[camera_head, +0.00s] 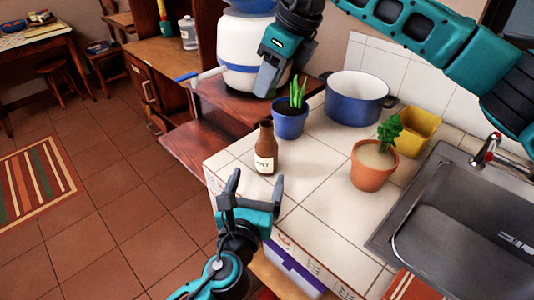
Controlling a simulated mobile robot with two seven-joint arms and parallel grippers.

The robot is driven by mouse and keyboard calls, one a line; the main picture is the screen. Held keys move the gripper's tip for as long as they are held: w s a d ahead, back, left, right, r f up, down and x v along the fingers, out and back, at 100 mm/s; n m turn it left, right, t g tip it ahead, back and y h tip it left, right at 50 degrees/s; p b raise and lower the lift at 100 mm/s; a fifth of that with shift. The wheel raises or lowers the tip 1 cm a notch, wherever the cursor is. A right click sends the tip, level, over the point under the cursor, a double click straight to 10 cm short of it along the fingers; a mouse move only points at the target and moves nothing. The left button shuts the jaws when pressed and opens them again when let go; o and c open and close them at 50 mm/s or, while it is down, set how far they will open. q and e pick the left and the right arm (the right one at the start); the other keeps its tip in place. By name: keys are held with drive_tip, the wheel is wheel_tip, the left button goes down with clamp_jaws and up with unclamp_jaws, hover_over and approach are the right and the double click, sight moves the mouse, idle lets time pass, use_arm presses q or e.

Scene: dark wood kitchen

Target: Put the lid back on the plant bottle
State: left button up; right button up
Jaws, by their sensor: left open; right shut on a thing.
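The plant bottle (266,151), brown with a pale label, stands upright near the left edge of the white tiled counter. No lid can be made out on its narrow neck. My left gripper (250,187) is open and empty, in front of and below the bottle, its fingers apart from it. My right gripper (265,84) is above and behind the bottle, pointing down, in front of the white and blue container. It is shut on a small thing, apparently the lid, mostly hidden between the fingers.
A blue pot with a spiky plant (291,119) stands just behind the bottle. A terracotta pot (373,171), a blue cooking pot (354,100) and a yellow container (416,130) stand further right. The sink (455,240) is at the right. The counter's front middle is clear.

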sight(268, 146)
use_arm(q)
drive_tip(key=x, duration=1.2)
drive_tip(key=shift+s, duration=0.1)
drive_tip(key=c, duration=1.5)
use_arm(e)
drive_tip(key=shift+f, duration=2.5)
